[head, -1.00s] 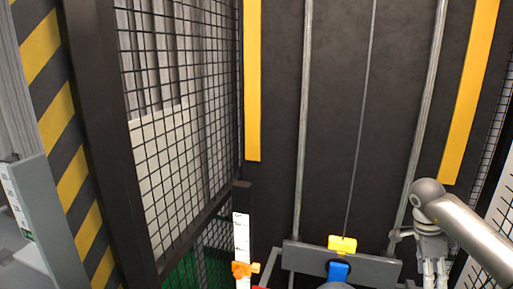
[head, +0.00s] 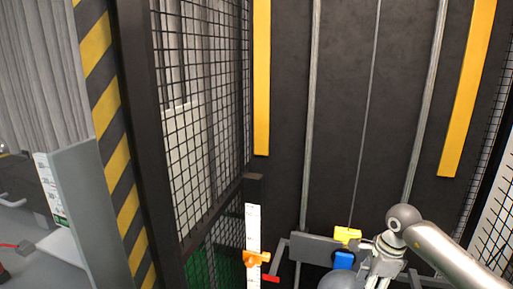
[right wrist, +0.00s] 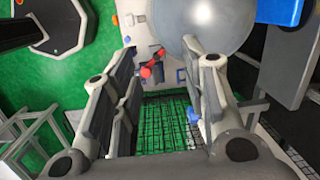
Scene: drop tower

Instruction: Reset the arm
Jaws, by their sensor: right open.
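My right gripper (head: 384,280) comes in from the right in the head view, low in front of the grey carriage bar (head: 312,247); its fingertips are cut off or hard to make out there. In the right wrist view the gripper (right wrist: 158,58) is open, its two fingers apart with nothing clamped between them. A large grey ball (right wrist: 226,38) is just beyond the right finger; its top also shows in the head view (head: 342,281). A blue block (head: 343,261) sits above the ball, below a yellow block (head: 347,235) on the cable. My left gripper is not in view.
A white scale post with an orange slider (head: 256,258) stands left of the carriage. Mesh fencing (head: 205,120) and a striped post (head: 115,150) bound the left side. A red piece (right wrist: 152,68) shows beyond the fingers. Green floor (right wrist: 90,90) lies below.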

